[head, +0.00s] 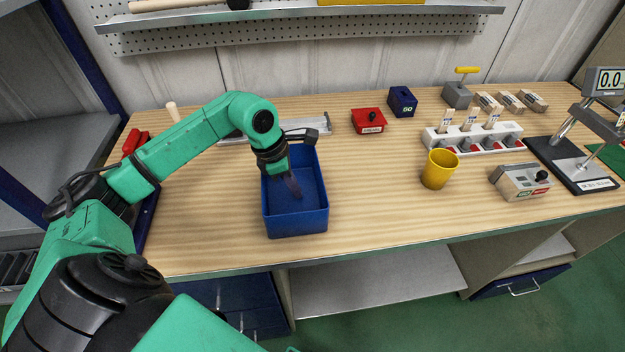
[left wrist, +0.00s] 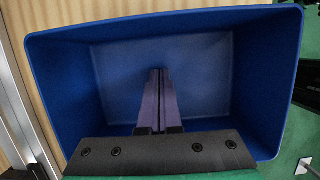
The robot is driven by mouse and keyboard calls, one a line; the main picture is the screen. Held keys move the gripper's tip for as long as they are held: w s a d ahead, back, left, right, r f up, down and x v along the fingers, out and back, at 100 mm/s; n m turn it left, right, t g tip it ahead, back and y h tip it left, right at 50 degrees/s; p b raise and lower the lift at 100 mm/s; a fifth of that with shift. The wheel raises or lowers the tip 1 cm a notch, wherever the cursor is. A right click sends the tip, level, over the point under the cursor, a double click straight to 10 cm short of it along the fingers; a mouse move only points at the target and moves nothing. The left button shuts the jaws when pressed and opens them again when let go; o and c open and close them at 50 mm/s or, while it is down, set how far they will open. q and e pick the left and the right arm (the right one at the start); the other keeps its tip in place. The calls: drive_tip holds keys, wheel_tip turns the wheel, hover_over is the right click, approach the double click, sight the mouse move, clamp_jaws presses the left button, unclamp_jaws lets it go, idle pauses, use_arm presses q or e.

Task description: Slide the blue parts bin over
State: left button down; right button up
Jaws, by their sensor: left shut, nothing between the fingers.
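The blue parts bin (head: 297,222) is an open, empty-looking rectangular box on the wooden bench, left of the middle and near the front edge. My left gripper (head: 295,190) reaches down into it from above, with its fingers inside the bin's walls. The left wrist view shows the bin (left wrist: 70,100) from above, its floor and walls around my gripper (left wrist: 160,75). The two fingers are pressed together with nothing between them. I cannot tell whether the fingertips touch the bin's floor or a wall. My right gripper is not in view.
A red box (head: 368,121) and a small blue box (head: 402,101) stand farther back. A metal rail lies behind the bin. The bench between bin and cup is clear.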

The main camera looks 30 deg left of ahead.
sight(316, 195)
use_arm(q)
drive_tip(key=shift+w+d+r+p, duration=0.2)
drive_tip(key=shift+w+d+p, duration=0.25)
drive_tip(key=shift+d, duration=0.2)
drive_tip(key=shift+w+d+r+p, duration=0.15)
drive_tip(key=shift+w+d+p, duration=0.3)
drive_tip(key=shift+d, duration=0.15)
drive_tip(key=shift+w+d+f, duration=0.1)
drive_tip(key=shift+d, duration=0.3)
drive_tip(key=shift+w+f, duration=0.1)
drive_tip(key=shift+f, duration=0.05)
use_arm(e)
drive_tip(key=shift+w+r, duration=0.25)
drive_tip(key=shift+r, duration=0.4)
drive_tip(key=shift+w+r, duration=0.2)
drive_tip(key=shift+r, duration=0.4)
